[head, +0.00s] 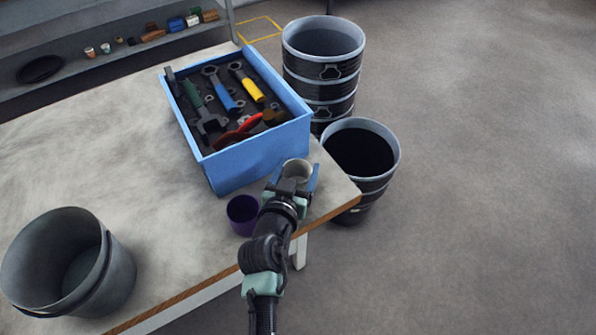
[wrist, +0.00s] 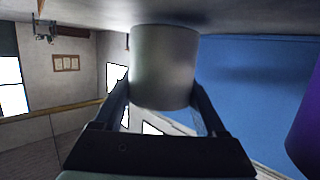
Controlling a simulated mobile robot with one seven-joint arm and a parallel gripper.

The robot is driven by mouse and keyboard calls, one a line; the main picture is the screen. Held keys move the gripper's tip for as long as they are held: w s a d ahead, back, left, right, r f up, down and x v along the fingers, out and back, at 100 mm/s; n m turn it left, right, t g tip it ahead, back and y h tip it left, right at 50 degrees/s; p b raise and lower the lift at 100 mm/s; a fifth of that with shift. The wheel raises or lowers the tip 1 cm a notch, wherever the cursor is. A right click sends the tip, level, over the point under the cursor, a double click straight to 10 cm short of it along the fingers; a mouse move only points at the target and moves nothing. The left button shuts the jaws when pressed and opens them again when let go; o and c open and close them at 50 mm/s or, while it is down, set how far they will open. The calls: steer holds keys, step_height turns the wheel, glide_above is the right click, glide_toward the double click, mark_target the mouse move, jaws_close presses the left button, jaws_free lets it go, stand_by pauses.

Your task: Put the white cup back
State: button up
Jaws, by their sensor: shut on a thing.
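The white cup (head: 298,168) is between the fingers of my gripper (head: 291,181), near the table's right front corner. In the wrist view the cup (wrist: 164,65) fills the space between both fingers (wrist: 162,105), and the gripper is shut on it. The cup looks upright in the head view, with its open rim up. It is close to the tabletop (head: 90,150); I cannot tell whether its base touches. A purple cup (head: 242,214) stands just left of my gripper, and its edge shows in the wrist view (wrist: 306,135).
A blue crate (head: 255,160) of tools stands close behind the white cup. A grey bucket (head: 115,275) is at the table's left front. Black bins (head: 325,75) (head: 375,190) stand on the floor beyond the right edge. A shelf (head: 120,62) with small items is at the back left. The middle-left tabletop is clear.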

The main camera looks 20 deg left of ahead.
steer(key=shift+f, duration=0.3)
steer(key=shift+f, duration=0.15)
steer(key=o, duration=1.5)
steer(key=shift+s, duration=0.2)
steer(key=v, duration=1.1)
steer(key=shift+s+r, duration=0.2)
steer(key=shift+s, duration=0.15)
